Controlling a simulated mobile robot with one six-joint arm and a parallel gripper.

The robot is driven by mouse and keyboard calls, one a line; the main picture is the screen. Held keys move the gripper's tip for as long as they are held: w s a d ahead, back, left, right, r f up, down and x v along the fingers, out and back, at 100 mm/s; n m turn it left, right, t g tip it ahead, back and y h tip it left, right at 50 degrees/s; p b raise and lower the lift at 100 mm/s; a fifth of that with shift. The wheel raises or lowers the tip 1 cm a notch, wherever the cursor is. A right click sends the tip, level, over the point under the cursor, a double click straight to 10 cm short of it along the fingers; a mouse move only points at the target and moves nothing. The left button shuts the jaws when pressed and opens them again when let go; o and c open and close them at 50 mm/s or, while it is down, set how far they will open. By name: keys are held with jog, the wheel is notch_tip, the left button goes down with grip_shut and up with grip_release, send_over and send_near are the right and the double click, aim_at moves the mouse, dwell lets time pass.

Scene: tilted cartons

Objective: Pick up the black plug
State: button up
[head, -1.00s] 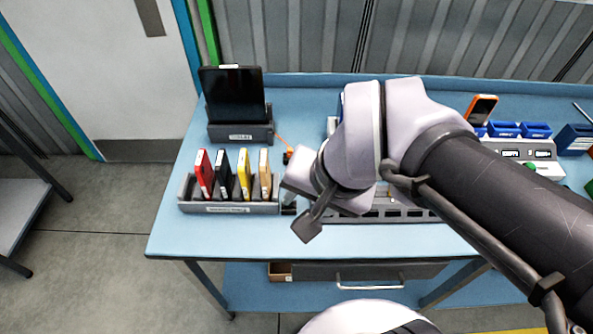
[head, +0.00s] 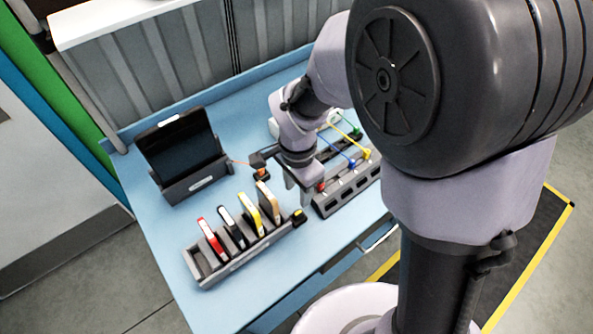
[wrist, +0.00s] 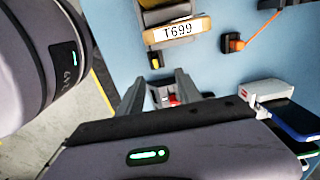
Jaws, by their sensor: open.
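A small black plug-like piece with a yellow part (head: 298,216) lies on the blue table by the right end of the cartridge rack. A small dark piece (wrist: 155,61) in the wrist view, just beyond my fingertips, appears to be the same one. My gripper (head: 297,196) points down above the table, between the rack and the grey socket strip. In the wrist view my gripper (wrist: 161,77) is open, its two fingers apart with nothing held.
The rack (head: 212,279) holds several upright cartridges. A black-and-orange connector (head: 261,174) lies behind, its cable leading toward a tablet in a stand (head: 194,184). The socket strip (head: 345,190) carries coloured plugs and cables. Bare table lies left of the rack.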

aim_at(298, 212)
notch_tip(298, 212, down, 3)
jog(key=shift+f+b, duration=0.1)
jog(key=shift+b, duration=0.2)
jog(key=f, duration=0.1)
jog(key=f+b, duration=0.1)
jog(key=f, duration=0.1)
jog(key=s+f+b, duration=0.1)
jog(key=f, duration=0.1)
jog(key=shift+f, duration=0.2)
grip_shut()
